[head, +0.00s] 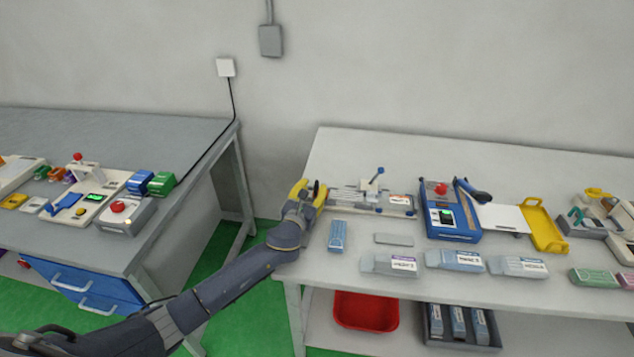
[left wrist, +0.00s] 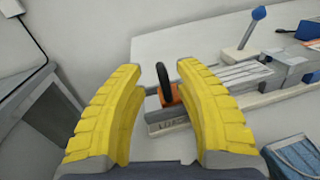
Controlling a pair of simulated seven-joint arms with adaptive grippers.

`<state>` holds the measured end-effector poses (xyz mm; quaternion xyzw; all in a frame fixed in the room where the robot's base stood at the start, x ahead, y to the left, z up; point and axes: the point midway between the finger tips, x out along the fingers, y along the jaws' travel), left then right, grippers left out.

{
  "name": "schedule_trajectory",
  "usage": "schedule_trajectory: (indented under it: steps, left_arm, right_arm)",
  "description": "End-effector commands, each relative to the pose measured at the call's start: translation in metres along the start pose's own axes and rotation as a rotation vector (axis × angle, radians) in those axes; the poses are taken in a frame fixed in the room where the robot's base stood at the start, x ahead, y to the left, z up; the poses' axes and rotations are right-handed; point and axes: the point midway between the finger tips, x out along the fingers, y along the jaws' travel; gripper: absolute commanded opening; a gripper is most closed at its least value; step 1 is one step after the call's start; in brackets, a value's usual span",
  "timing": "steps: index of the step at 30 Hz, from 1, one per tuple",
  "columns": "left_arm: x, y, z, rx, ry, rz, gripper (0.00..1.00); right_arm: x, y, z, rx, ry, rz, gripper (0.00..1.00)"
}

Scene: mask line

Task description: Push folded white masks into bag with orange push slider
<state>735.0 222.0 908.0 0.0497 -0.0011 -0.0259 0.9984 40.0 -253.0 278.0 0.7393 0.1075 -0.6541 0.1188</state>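My left gripper (head: 308,192) is at the left end of a grey slide fixture on the right-hand table, its yellow fingers apart. In the left wrist view the open fingers (left wrist: 165,105) stand on both sides of the orange push slider (left wrist: 170,94), which has a black upright handle. I cannot tell whether they touch it. White strips, perhaps the folded masks (left wrist: 228,76), lie in the fixture's channel. The fixture (head: 372,198) has a blue-knobbed lever (head: 378,173). A bag cannot be made out clearly at its right end. My right gripper is not in view.
A blue machine with a red button (head: 450,222) stands right of the fixture. A blue pack (head: 337,236), a grey block (head: 394,239) and labelled boxes (head: 390,265) lie in front. A yellow tray (head: 545,226) is farther right. A second table with devices stands left, across a gap.

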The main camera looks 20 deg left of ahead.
Motion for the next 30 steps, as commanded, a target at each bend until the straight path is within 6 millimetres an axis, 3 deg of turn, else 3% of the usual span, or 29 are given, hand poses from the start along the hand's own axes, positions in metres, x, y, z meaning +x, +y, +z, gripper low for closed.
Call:
schedule_trajectory:
  steps: [9, 24, 30]
  left_arm:
    - [0.032, 0.0, 0.001, -0.001, -0.001, 0.0, 0.32]
    - [0.038, 0.0, 0.0, -0.001, 0.0, -0.001, 0.33]
    - [0.038, 0.0, 0.0, -0.001, 0.0, 0.0, 0.1]
  right_arm:
    - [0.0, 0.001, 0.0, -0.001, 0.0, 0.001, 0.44]
    - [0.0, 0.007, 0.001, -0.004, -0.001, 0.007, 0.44]
    - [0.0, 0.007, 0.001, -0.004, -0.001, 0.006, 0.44]
